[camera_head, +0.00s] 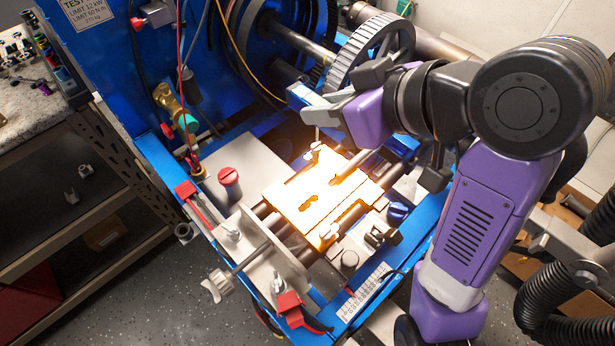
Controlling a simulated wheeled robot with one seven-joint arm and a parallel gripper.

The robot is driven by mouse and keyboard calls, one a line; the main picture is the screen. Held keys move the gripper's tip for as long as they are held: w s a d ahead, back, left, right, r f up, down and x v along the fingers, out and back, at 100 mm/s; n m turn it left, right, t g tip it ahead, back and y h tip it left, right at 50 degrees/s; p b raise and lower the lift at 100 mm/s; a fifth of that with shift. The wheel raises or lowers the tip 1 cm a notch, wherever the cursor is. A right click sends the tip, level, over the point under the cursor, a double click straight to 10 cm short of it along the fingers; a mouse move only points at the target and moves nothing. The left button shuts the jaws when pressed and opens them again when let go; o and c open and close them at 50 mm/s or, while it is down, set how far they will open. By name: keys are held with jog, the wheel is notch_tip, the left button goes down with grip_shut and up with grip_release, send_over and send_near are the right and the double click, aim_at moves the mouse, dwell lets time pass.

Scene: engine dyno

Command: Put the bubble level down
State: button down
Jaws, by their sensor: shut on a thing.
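My gripper (308,104) comes in from the right, above the brightly lit metal plate (300,205) in the blue test stand. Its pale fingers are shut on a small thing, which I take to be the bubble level. The gripper appears to be above the plate; the exact gap cannot be judged from this one view.
The blue frame (155,155) surrounds the plate, with a large gear (375,52) behind. A speckled worktop (32,110) with small parts is at left.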

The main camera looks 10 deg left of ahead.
aim_at(321, 193)
notch_tip(321, 193, down, 19)
jog(key=shift+f+b, duration=0.1)
jog(key=shift+b, duration=0.3)
jog(key=shift+f, duration=0.1)
jog(key=c, duration=1.2)
grip_release()
jog(key=shift+r, duration=0.2)
jog(key=v, duration=1.2)
